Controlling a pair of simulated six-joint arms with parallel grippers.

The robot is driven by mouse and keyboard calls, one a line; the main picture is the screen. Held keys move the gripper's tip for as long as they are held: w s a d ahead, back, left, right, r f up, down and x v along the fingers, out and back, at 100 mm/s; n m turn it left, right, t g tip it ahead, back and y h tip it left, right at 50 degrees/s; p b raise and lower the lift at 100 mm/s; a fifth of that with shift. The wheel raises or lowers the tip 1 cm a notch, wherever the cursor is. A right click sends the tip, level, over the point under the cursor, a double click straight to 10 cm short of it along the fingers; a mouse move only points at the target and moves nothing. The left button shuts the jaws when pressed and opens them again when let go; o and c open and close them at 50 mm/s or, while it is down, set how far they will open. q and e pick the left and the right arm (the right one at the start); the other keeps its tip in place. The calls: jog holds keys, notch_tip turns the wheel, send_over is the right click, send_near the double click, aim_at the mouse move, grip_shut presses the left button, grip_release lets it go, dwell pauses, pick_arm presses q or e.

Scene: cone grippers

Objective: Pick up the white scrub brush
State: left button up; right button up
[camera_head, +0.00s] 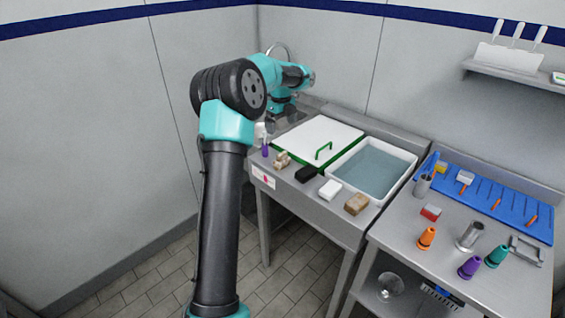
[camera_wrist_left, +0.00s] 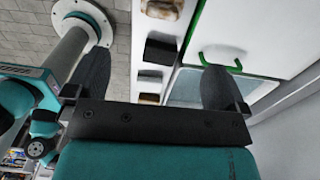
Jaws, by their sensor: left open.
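The white scrub brush (camera_head: 330,190) appears to be the small white block on the front ledge of the sink counter. It lies between a black block (camera_head: 306,173) and a brown one (camera_head: 357,203). In the left wrist view the white block (camera_wrist_left: 150,76) shows between the fingers, beyond them and apart from them. My left gripper (camera_wrist_left: 154,59) is open and empty, its two dark fingers wide apart. In the head view its arm reaches over the back left of the counter, and its fingers cannot be made out. My right gripper is in neither view.
A beige lumpy object (camera_head: 282,160) shares the ledge. Behind are a white lid (camera_head: 318,131) with a green handle and a water-filled basin (camera_head: 408,158). The right table holds a blue mat (camera_head: 515,212), coloured cones and a metal cup (camera_head: 469,236).

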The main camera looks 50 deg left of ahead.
aim_at(282, 153)
pick_arm(q)
notch_tip(282, 153, down, 10)
jog(key=shift+r, duration=0.15)
jog(key=shift+f, duration=0.35)
jog(key=shift+w+a+f, duration=0.1)
jog(key=shift+w+f, duration=0.05)
jog(key=shift+f, duration=2.45)
jog(key=c, duration=0.9)
